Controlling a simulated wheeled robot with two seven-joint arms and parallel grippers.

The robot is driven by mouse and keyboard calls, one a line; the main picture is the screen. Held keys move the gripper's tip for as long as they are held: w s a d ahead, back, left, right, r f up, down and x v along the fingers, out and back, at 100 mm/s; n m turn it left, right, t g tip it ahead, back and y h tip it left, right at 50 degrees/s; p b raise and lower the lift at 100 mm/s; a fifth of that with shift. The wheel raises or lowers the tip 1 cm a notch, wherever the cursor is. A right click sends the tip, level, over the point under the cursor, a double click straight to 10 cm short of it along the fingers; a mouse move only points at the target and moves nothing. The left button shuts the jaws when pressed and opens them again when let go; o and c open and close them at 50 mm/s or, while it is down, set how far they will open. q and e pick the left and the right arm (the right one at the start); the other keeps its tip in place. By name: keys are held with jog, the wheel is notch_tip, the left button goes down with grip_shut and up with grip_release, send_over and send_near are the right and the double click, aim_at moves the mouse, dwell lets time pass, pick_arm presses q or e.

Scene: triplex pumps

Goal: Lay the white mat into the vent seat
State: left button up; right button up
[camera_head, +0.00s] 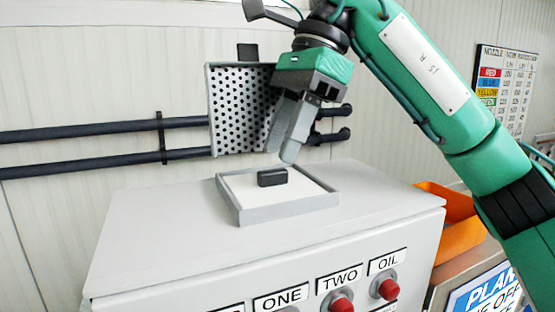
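The white mat (245,189) lies inside the low grey frame of the vent seat (262,214) on top of a grey cabinet. It looks flat within the frame walls. A small black block (272,177), perhaps its grip, sits on the mat. My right gripper (287,158) hangs just above and behind the black block, fingers pointing down, apart from it. Its fingers overlap in this view, so their opening is unclear, and I see nothing held. A perforated grey panel (228,105) stands upright behind the seat, partly hidden by the gripper. My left gripper is not in view.
The grey cabinet top (150,215) is clear left of the seat. Red buttons (386,287) line the cabinet front. Black pipes (90,131) run along the wall behind. An orange bin (455,225) stands at the right, beyond the cabinet.

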jog(key=v, duration=0.9)
jog(key=shift+p, duration=0.35)
jog(key=shift+f, duration=0.1)
